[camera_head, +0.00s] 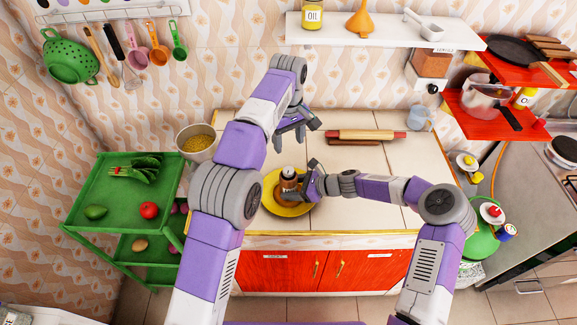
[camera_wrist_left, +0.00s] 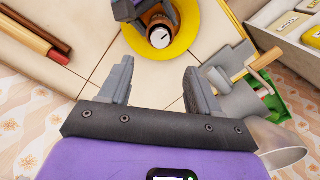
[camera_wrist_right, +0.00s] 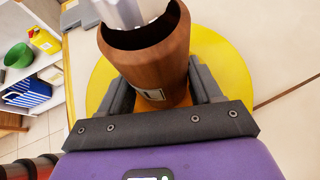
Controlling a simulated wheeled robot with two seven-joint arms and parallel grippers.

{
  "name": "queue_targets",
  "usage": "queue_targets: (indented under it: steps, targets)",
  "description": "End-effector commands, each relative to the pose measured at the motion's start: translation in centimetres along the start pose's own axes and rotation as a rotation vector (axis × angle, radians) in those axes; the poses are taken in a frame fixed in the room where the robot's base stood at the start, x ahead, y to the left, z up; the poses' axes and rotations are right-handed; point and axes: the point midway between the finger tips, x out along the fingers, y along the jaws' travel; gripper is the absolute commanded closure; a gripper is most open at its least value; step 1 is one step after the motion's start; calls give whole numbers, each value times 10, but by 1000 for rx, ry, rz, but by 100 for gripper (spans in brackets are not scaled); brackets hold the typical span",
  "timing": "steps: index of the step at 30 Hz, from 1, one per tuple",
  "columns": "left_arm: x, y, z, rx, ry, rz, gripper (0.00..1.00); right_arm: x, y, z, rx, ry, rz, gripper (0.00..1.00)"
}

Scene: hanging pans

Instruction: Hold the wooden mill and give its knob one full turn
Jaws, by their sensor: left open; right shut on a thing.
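The wooden mill (camera_head: 288,184) is brown with a pale knob on top and stands over a yellow plate (camera_head: 270,206) near the counter's front. My right gripper (camera_head: 303,184) is shut on the mill's body from the right; the right wrist view shows a finger on each side of the brown body (camera_wrist_right: 158,62). The grey-white knob (camera_wrist_right: 122,12) shows at that view's top edge. In the left wrist view the knob (camera_wrist_left: 159,40) is a white disc with a dark line. My left gripper (camera_head: 298,132) is open and empty, behind and above the mill, apart from the knob.
A rolling pin (camera_head: 365,135) lies at the back of the counter. A bowl of yellow grains (camera_head: 196,142) is at the back left. A green cart (camera_head: 118,200) with vegetables stands left of the counter. The counter tiles right of the mill are mostly clear.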

Motion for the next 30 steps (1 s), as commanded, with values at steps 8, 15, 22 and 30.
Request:
queue_targets:
  steps: [8, 15, 22, 30]
  targets:
    - [6, -1, 0, -98, 11, -4, 37, 0, 0, 0, 0, -1, 0, 68]
    - [47, -2, 0, -95, 8, -6, 37, 0, 0, 0, 0, -1, 0, 68]
    - [92, -2, -1, -94, 9, -4, 37, 0, 0, 0, 0, -1, 0, 68]
    - [117, -1, -1, -94, 11, -1, 37, 0, 0, 0, 0, 0, 0, 68]
